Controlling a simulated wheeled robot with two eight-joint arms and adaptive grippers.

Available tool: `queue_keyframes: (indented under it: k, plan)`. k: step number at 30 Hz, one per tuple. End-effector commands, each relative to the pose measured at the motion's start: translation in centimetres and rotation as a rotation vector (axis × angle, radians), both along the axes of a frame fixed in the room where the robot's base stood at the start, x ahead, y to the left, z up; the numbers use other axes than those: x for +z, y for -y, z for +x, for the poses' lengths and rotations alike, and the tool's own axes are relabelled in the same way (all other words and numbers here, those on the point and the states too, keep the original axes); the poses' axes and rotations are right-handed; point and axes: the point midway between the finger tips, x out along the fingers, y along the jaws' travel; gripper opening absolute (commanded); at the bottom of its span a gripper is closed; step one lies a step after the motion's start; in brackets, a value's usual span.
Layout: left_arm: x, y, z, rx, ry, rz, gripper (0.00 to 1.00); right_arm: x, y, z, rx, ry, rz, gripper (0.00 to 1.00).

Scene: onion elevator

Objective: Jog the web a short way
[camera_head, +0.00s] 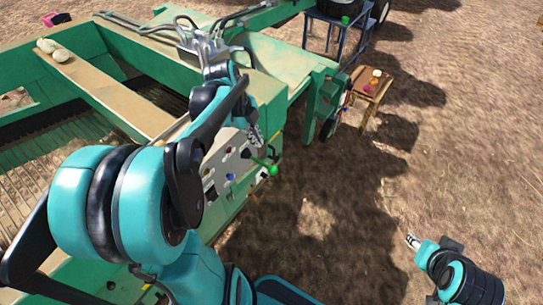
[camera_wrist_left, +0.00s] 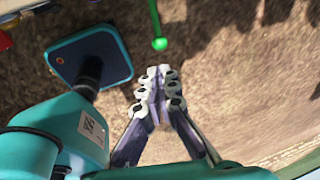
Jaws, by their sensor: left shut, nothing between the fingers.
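The web of rods (camera_head: 45,150) lies inside the green machine at the left, partly hidden by my left arm. A grey control panel (camera_head: 222,178) with coloured knobs is on the machine's side. A green lever (camera_head: 262,162) with a ball end sticks out from it. My left gripper (camera_head: 256,140) is shut and empty, just above the lever in the head view. In the left wrist view the lever's green ball (camera_wrist_left: 159,44) lies just beyond the shut fingertips; I cannot tell if they touch. My right gripper (camera_head: 411,241) is over the ground at lower right, too small to judge.
Two pale onions (camera_head: 53,49) lie on a tan board (camera_head: 105,92) across the machine. A small wooden table (camera_head: 371,84) with coloured things stands beyond the machine, near a blue frame (camera_head: 336,36). The dirt ground (camera_head: 470,150) at right is open.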

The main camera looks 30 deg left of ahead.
Motion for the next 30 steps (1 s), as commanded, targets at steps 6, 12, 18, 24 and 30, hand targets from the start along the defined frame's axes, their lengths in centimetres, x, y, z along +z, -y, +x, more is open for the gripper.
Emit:
queue_keyframes:
  k: [6, 12, 18, 24, 30]
  plan:
    - [-0.1, 0.0, 0.0, 0.001, 0.0, 0.001, 0.0, -0.1, 0.0, 0.0, 0.0, 0.0, 0.0, 0.4]
    - [-2.2, 0.5, 0.4, 0.0, 0.001, 0.001, 0.0, -0.8, 0.0, 0.0, 0.0, 0.0, 0.0, 0.4]
    - [-6.4, 1.3, 1.1, 0.001, 0.001, 0.002, 0.0, -2.4, 0.0, 0.0, 0.0, 0.0, 0.0, 0.4]
    - [-10.3, 2.2, 1.8, 0.002, 0.001, 0.002, 0.0, -3.7, 0.0, 0.0, 0.0, 0.0, 0.0, 0.4]
    - [-12.8, 2.7, 2.3, 0.002, 0.001, 0.002, 0.0, -4.7, 0.0, 0.0, 0.0, 0.0, 0.0, 0.4]
